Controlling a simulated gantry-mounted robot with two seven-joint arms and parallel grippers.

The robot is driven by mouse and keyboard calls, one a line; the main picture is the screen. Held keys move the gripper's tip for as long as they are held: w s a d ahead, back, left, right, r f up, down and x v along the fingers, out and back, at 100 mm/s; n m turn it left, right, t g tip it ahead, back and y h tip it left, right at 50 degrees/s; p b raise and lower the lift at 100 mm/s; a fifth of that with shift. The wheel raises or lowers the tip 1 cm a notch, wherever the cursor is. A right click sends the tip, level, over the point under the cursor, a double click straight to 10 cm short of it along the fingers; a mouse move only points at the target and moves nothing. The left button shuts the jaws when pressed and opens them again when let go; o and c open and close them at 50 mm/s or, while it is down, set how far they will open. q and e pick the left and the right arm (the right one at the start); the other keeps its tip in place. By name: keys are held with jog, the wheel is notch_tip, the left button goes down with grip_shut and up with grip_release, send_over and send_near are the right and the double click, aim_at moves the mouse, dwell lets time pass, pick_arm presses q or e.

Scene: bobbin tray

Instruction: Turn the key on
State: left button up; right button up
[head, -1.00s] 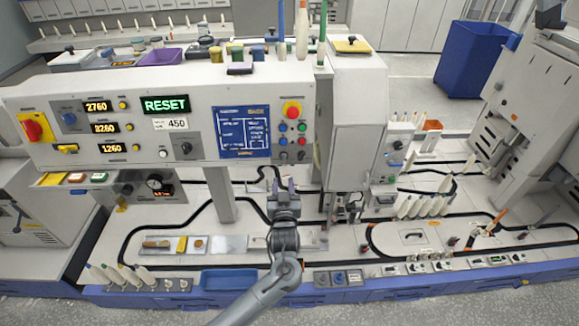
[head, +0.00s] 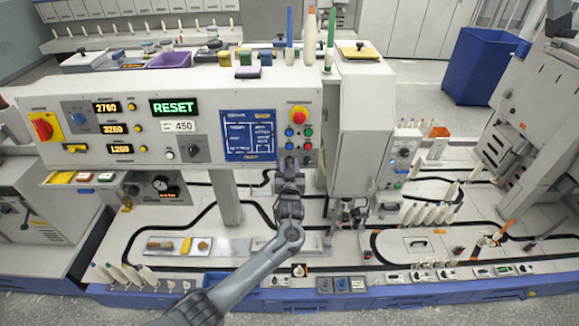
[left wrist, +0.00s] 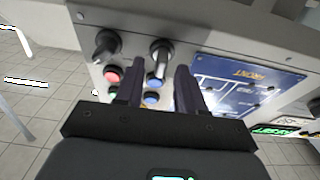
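The control panel (head: 215,112) is white, with a RESET display, a blue screen and a column of buttons. Two dark switches sit below the coloured buttons. In the left wrist view the panel appears inverted, with one black switch (left wrist: 107,45) at left and a key-like switch with a silvery part (left wrist: 159,62) nearer the middle. My left gripper (head: 290,162) is at the panel's lower edge, under the buttons. Its two dark fingers (left wrist: 160,72) are apart, with the key-like switch between their tips. I cannot tell whether they touch it. My right gripper is not in view.
A red emergency knob (head: 299,116) and coloured buttons sit just above the gripper. A red-and-yellow rotary switch (head: 43,126) is at the panel's far left. A support post (head: 225,197) stands below the panel, and a blue bin (head: 480,65) is at the back right.

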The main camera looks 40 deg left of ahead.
pick_arm(q)
grip_shut()
